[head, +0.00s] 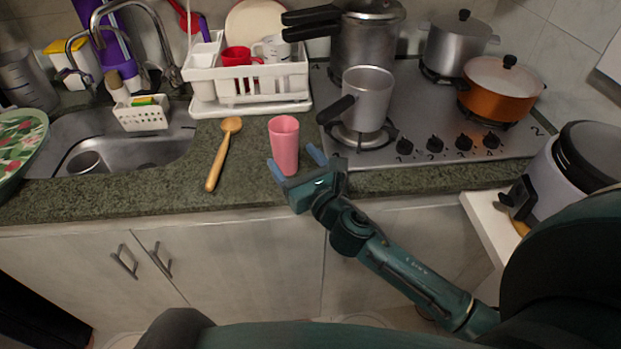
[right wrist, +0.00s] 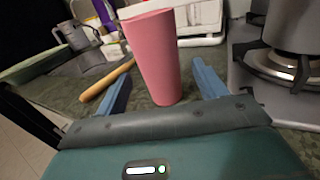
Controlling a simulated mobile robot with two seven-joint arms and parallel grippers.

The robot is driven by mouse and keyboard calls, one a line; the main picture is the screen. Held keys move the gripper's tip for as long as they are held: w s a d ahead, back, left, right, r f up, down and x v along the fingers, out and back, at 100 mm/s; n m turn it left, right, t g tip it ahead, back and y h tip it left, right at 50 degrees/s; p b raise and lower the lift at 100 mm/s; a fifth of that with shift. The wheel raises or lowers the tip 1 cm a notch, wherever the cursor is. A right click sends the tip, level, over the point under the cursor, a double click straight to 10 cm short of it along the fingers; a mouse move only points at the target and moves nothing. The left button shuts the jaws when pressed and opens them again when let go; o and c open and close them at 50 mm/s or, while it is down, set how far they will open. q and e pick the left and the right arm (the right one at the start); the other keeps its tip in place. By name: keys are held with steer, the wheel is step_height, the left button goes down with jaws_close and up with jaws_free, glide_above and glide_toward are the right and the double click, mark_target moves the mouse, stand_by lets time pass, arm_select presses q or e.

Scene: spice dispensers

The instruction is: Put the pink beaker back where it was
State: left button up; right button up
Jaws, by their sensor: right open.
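The pink beaker (head: 284,146) stands upright on the green stone counter, between the wooden spoon and the stove. My right gripper (head: 296,162) is at the counter's front edge, with its blue fingers open on either side of the beaker's lower part. In the right wrist view the beaker (right wrist: 154,58) stands between the two open fingers (right wrist: 160,90), with a gap visible on each side. My left gripper is not in view.
A wooden spoon (head: 223,153) lies left of the beaker. A dish rack (head: 248,82) stands behind it. The stove (head: 440,133) with several pots is to the right, a pot handle (head: 335,110) pointing toward the beaker. The sink (head: 110,143) is at left.

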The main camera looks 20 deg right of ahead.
steer(key=s+d, duration=0.1)
steer(key=s, duration=0.6)
steer(key=shift+s+b, duration=0.25)
steer(key=shift+b, duration=0.2)
